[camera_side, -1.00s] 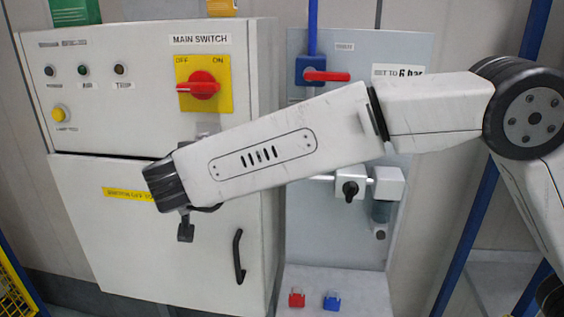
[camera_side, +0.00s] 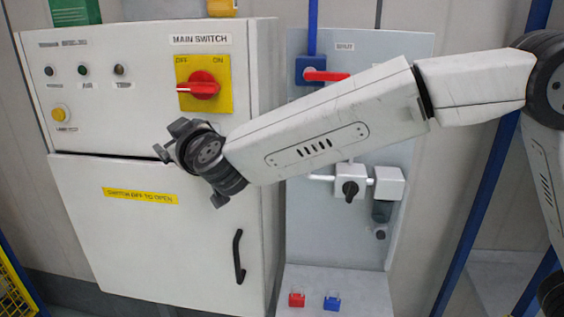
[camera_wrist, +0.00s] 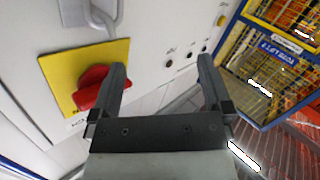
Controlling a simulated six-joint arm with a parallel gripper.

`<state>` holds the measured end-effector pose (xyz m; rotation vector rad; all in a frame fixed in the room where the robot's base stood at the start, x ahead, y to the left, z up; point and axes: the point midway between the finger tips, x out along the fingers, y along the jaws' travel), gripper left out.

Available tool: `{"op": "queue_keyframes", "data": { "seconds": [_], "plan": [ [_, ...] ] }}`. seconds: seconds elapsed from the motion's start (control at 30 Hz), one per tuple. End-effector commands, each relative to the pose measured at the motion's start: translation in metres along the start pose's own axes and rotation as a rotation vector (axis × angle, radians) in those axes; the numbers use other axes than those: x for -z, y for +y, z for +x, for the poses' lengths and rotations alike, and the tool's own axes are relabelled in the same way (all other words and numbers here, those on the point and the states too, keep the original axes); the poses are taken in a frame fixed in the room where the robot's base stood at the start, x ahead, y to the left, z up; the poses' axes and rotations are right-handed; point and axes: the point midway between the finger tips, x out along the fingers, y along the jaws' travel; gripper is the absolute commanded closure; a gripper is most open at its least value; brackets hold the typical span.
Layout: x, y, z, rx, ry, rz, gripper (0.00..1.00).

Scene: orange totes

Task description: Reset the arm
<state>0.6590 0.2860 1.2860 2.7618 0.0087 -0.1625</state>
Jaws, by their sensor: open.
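My gripper (camera_side: 172,140) is in front of the white cabinet, left of and below the red main switch (camera_side: 203,86) on its yellow plate. In the wrist view the two fingers of my gripper (camera_wrist: 163,85) stand apart with nothing between them. The red switch knob (camera_wrist: 90,88) shows there just left of the left finger. I cannot tell whether that finger touches it. My arm reaches in from the right of the side view and covers part of the grey panel.
The white cabinet (camera_side: 100,240) has a black door handle (camera_side: 239,257) and a yellow label. The grey panel (camera_side: 340,245) carries a red valve handle (camera_side: 326,76) and a black knob (camera_side: 350,189).

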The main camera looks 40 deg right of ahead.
Motion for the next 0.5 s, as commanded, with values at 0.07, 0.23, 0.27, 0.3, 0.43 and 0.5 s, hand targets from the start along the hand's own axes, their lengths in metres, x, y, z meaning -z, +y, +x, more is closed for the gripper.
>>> {"op": "queue_keyframes", "data": {
  "seconds": [0.07, 0.23, 0.27, 0.3, 0.43, 0.5],
  "plan": [
    [-0.001, 0.000, -0.001, 0.059, 0.024, -0.075, 0.00],
    [-0.012, -0.002, -0.008, 0.201, 0.057, -0.243, 0.00],
    [-0.015, -0.003, -0.009, 0.226, 0.058, -0.274, 0.00],
    [-0.019, -0.003, -0.012, 0.258, 0.061, -0.313, 0.00],
    [-0.037, -0.003, -0.021, 0.362, 0.056, -0.444, 0.00],
    [-0.048, -0.003, -0.027, 0.415, 0.047, -0.513, 0.00]
  ]
}}
